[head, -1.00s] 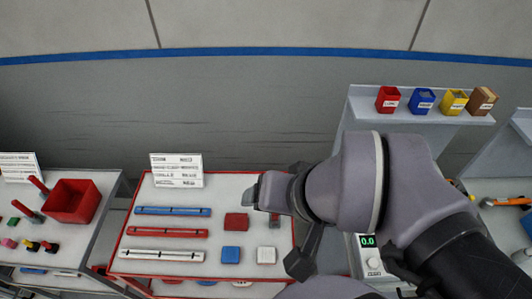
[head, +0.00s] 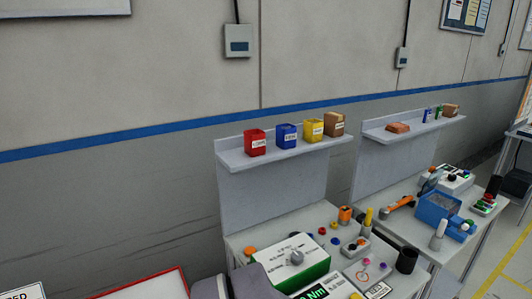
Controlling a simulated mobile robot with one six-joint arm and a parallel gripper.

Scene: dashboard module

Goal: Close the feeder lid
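A blue open-topped box (head: 424,210) with a greyish inside stands on the right-hand workbench in the head view; it may be the feeder. I cannot make out a separate lid on it, nor whether it is open or shut. Only a purple-grey part of my arm shows at the bottom edge, far to the left of the blue box. My gripper's fingertips are out of the picture.
A nearer bench holds a white-and-green box with a knob (head: 295,257), a black cup (head: 407,260) and several coloured buttons. Its shelf (head: 245,163) carries several small bins. An orange-handled tool (head: 400,204) lies left of the blue box. A red-edged board (head: 150,287) is at lower left.

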